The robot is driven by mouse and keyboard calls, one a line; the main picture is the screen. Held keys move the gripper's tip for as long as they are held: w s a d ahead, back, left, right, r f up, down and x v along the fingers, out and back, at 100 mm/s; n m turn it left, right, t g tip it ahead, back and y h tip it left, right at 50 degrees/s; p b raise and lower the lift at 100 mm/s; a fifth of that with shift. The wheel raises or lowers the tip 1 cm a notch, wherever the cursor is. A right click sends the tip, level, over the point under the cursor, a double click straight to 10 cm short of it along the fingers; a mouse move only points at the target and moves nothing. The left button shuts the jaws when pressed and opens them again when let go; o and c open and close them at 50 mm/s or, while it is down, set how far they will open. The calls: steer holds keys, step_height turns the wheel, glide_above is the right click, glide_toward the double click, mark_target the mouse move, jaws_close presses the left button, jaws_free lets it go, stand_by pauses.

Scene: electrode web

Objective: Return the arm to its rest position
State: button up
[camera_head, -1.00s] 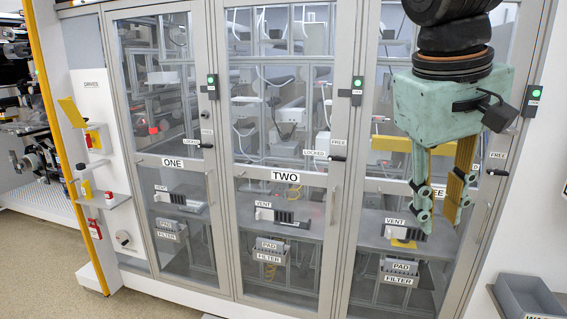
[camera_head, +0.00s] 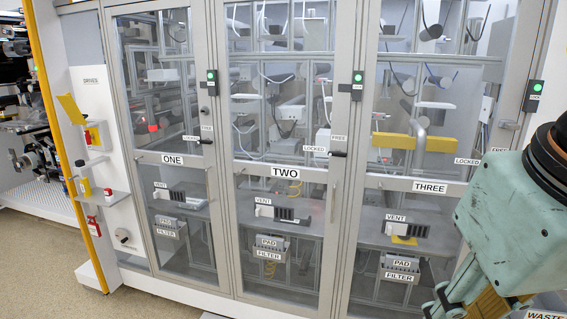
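My gripper (camera_head: 472,303) is at the lower right in the head view, on a teal wrist housing with a dark arm link behind it. It tilts down and to the left, in front of the lower right of the cabinet. A teal finger and yellow finger parts show, with nothing seen held. The fingertips run to the bottom edge of the picture and are partly cut off.
A grey cabinet has glazed doors labelled ONE (camera_head: 172,160), TWO (camera_head: 284,172) and THREE (camera_head: 429,187). A bin labelled WASTE (camera_head: 545,316) is partly hidden below my gripper. The floor at left (camera_head: 40,265) is clear.

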steer(key=shift+s+a+f, duration=0.2)
steer(key=shift+s+f, duration=0.2)
steer(key=shift+s, duration=0.1)
steer(key=shift+s+a+f, duration=0.15)
steer(key=shift+s+f, duration=0.25)
steer(key=shift+s, duration=0.1)
steer(key=shift+f, duration=0.1)
step_height(320, 180, down, 13)
steer(key=b, duration=1.3)
steer(key=shift+d, duration=0.1)
